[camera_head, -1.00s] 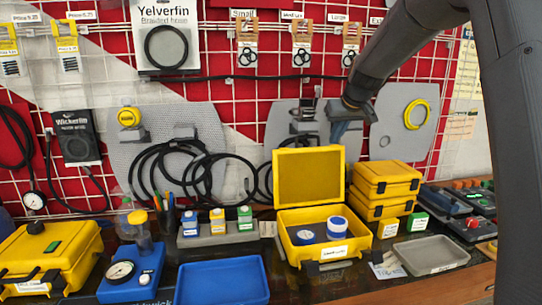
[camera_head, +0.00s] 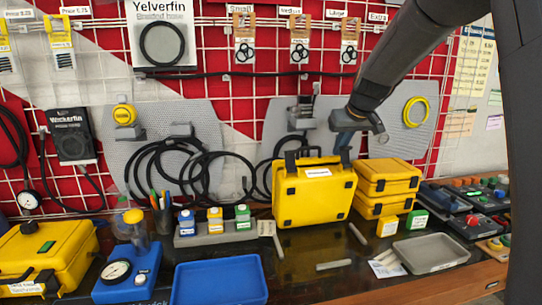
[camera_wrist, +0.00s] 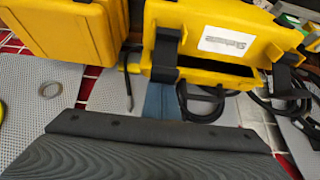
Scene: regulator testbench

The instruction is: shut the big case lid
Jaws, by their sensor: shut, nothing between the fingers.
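The big yellow case (camera_head: 302,205) stands tipped up on the bench. A broad yellow face with a white label faces the head camera, and black latches and a handle are along its top. In the wrist view, the case (camera_wrist: 195,25) shows its labelled side, with a dark gap between it and a lower yellow part, so its halves look not fully closed. My gripper (camera_head: 344,141) is shut and empty, at the case's top right edge. In the wrist view its blue-grey fingers (camera_wrist: 160,104) are by a black latch; contact is unclear. The case's contents are hidden.
Short grey bars (camera_head: 333,265) lie on the bare bench in front of the case. Two stacked yellow cases (camera_head: 388,178) stand close on the right. Small bottles in a grey holder (camera_head: 215,240) are on the left. Blue tray (camera_head: 220,283) and grey tray (camera_head: 431,254) are nearer.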

